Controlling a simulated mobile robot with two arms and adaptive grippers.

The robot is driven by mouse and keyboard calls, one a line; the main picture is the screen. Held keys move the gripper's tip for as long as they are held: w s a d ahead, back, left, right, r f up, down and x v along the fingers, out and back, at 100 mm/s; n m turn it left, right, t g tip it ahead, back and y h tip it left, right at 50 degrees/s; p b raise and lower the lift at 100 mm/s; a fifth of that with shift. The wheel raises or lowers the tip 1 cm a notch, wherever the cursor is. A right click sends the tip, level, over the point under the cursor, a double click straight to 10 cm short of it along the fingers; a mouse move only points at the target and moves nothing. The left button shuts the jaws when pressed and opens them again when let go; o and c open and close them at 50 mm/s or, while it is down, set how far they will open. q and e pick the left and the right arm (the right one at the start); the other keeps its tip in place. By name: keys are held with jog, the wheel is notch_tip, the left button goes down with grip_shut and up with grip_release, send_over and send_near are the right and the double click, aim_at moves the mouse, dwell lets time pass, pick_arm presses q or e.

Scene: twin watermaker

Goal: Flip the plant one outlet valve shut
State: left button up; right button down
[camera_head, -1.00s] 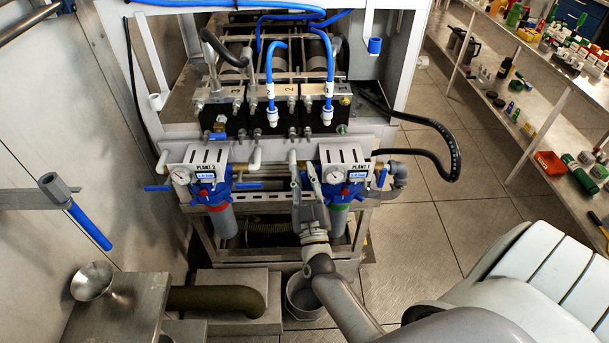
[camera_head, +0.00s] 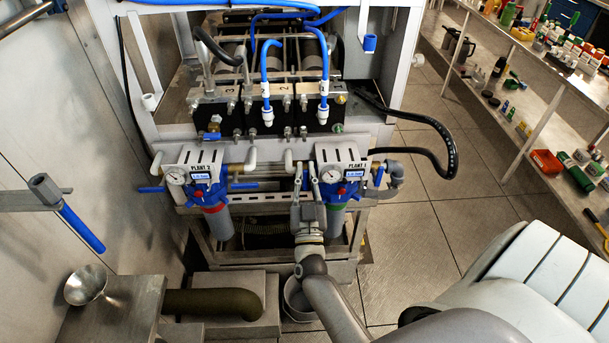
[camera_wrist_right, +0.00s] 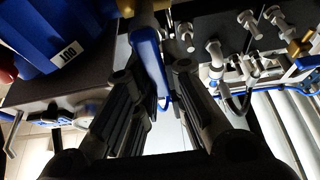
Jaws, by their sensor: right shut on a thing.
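The plant 1 panel (camera_head: 340,156) has a gauge and a small display, with a blue filter head and a green-ringed housing below it. My right gripper (camera_head: 306,172) is at the left side of this filter. Its fingers are shut on a blue valve handle (camera_wrist_right: 150,65), which stands between them in the right wrist view. The blue filter block with an "OUT" label (camera_wrist_right: 68,54) is beside it. The valve body is mostly hidden by the gripper. Another blue handle (camera_head: 379,176) is upright at the filter's right side. My left gripper is not in view.
The plant 2 panel (camera_head: 193,158) is to the left, with horizontal blue handles (camera_head: 244,186) on its sides. Blue hoses and metal fittings are above. A black hose (camera_head: 440,165) loops out at the right. A grey bucket (camera_head: 298,300) is below my right arm.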

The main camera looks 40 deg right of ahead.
jog(key=c, duration=1.8)
grip_release()
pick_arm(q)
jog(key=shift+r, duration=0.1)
pick_arm(e)
jog(key=shift+o, duration=0.2)
